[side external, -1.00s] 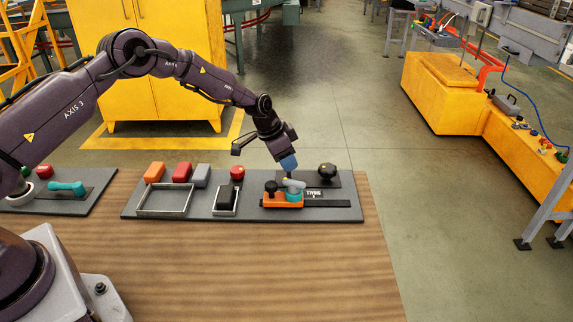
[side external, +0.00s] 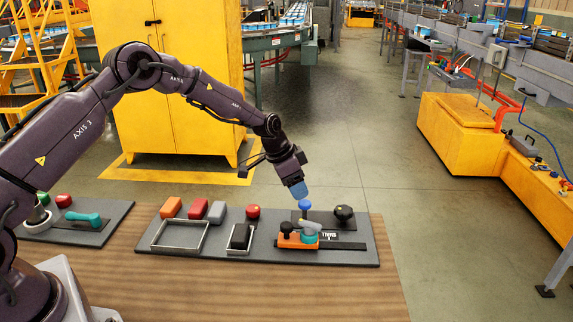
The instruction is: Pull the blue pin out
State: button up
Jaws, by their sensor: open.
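The blue pin (side external: 305,205) shows as a round blue head standing at the orange slide block (side external: 290,241). Its lower part is hidden behind a grey lever-like piece (side external: 311,226) and a teal round part (side external: 308,238). My gripper (side external: 299,191), with blue fingertips, points down just above and slightly left of the pin head. It is open, and a small gap seems to lie between the fingertips and the head. The individual fingers are too small to tell apart.
A black knob (side external: 344,213) stands right of the pin. A dark knob (side external: 287,228) tops the orange block. A red button (side external: 253,212), a black block in a small frame (side external: 240,251) and an empty larger frame (side external: 180,249) lie left. Bare wood is in front.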

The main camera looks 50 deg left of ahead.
jog(key=v, duration=0.8)
jog(key=s+d+r+n, duration=0.1)
jog(key=s+r, duration=0.4)
jog(key=s, duration=0.6)
jog(key=s+d+r+n+t+y, duration=0.1)
jog(key=s+r, duration=0.5)
jog(key=s, duration=0.6)
jog(key=s+d+r+n+y, duration=0.1)
jog(key=s+d+r+n, duration=0.2)
jog(key=s, duration=0.8)
jog(key=shift+d+r+t, duration=0.3)
jog(key=shift+d+r, duration=0.7)
jog(key=shift+r, duration=0.6)
